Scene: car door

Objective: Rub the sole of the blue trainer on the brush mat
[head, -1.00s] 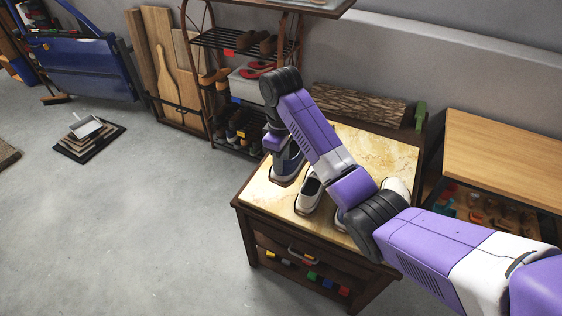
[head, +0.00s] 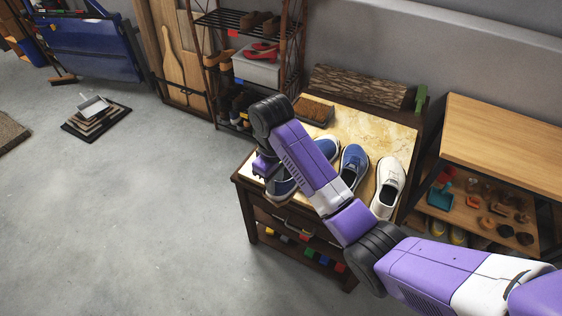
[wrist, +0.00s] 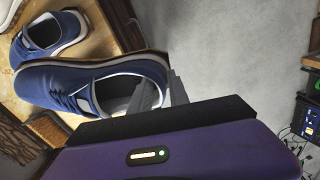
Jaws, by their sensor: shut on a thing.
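A brown bristly block (head: 313,110), which looks like the brush mat, lies at the back left of the bench top.
A log (head: 358,88) lies behind. A wooden table (head: 505,140) is at the right. The floor at left is mostly clear.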

